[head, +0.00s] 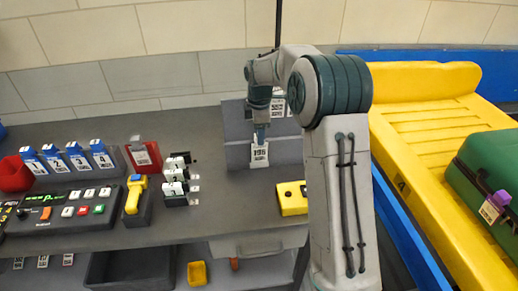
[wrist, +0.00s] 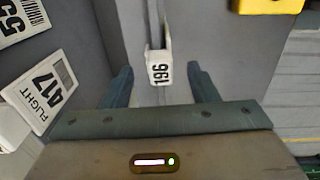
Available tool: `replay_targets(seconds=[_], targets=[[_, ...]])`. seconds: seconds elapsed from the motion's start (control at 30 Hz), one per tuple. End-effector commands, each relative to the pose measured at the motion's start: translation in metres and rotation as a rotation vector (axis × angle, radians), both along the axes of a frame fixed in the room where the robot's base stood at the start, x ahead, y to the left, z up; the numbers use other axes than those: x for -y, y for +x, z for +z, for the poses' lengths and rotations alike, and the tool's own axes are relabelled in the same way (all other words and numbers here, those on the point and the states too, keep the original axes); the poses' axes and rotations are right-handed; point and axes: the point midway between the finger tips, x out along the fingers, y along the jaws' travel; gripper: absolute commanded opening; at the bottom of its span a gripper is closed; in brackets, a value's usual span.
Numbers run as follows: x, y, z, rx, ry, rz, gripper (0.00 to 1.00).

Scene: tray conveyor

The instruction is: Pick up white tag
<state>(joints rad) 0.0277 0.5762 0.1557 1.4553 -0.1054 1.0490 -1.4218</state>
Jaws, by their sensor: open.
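A white tag (head: 259,156) printed "196" hangs at the front of a dark grey box (head: 237,130) on the counter. In the wrist view the white tag (wrist: 159,72) stands edge-up between my two fingers, with a gap on each side. My gripper (wrist: 160,78) is open and empty around it, with no finger seen touching it. In the head view my gripper (head: 261,134) is just above the tag, partly hidden by my arm.
More white tags, "FLIGHT 417" (wrist: 47,84) and a barcoded one (wrist: 18,18), are close on the left in the wrist view. A yellow block (head: 292,198) sits right of the tag. A yellow conveyor (head: 410,140) with a green suitcase (head: 485,165) runs at right.

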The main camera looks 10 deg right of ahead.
Motion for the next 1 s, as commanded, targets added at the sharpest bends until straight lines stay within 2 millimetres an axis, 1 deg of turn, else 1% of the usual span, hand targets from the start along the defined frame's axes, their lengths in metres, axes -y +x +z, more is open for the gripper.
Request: replay_targets(seconds=[0.1, 0.2, 0.3, 0.5, 0.53, 0.57, 0.6, 0.7, 1.0], targets=[[0.0, 0.002, -0.019, -0.005, 0.0, 0.001, 0.54], [0.0, 0.003, -0.031, -0.003, 0.0, 0.0, 0.54], [0.0, 0.003, -0.037, -0.002, 0.0, 0.0, 0.54], [0.0, 0.003, -0.038, -0.001, 0.0, 0.0, 0.54], [0.0, 0.003, -0.038, -0.001, 0.0, -0.001, 0.48], [0.0, 0.003, -0.038, -0.001, 0.0, 0.0, 0.4], [0.0, 0.003, -0.038, -0.001, 0.0, -0.001, 0.29], [0.0, 0.003, -0.038, -0.001, 0.0, -0.001, 0.04], [0.0, 0.003, -0.037, 0.0, 0.0, -0.001, 0.05]])
